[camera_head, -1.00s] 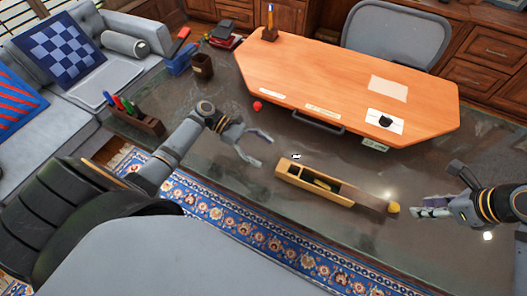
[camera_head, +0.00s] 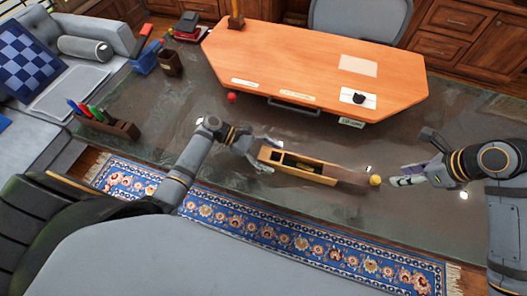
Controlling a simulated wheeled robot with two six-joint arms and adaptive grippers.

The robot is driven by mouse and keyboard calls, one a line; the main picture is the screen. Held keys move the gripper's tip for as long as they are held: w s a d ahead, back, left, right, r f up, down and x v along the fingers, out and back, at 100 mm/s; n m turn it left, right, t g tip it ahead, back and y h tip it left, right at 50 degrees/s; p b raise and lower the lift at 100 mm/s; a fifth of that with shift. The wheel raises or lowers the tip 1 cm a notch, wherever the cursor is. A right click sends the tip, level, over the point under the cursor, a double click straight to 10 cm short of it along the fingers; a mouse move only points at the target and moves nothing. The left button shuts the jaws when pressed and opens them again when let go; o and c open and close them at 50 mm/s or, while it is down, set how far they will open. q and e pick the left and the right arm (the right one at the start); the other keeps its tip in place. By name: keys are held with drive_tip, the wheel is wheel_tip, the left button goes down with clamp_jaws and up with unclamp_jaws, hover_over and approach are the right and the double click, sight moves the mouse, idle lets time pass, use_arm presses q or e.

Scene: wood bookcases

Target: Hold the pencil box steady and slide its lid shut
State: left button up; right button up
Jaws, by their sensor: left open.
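The pencil box (camera_head: 298,172) is a long, narrow wooden box lying on the dark stone-like tabletop. Its top is partly open, showing a dark inside with something pale in it. The lid (camera_head: 350,176) sticks out past the box's right end and has a yellow knob (camera_head: 375,180) at its tip. My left gripper (camera_head: 271,156) is open at the box's left end, with one finger on the far side and one on the near side; contact is unclear. My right gripper (camera_head: 397,176) is just right of the knob, apart from it; its jaw opening is unclear.
An orange wooden desk board (camera_head: 300,60) with papers lies behind the box. A red ball (camera_head: 231,97) sits by its left edge. A pen holder (camera_head: 110,126) stands at the left. The dark tabletop (camera_head: 330,140) is clear around the box.

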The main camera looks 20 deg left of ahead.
use_arm(q)
drive_tip(key=shift+c, duration=0.4)
drive_tip(key=c, duration=1.4)
use_arm(e)
drive_tip(key=shift+c, duration=0.2)
clamp_jaws()
drive_tip(key=d+f+n+g+y, duration=0.1)
drive_tip(key=d+n+y, duration=0.4)
drive_tip(key=d, duration=0.7)
drive_tip(key=shift+f+y, duration=0.3)
drive_tip(key=shift+f, duration=0.35)
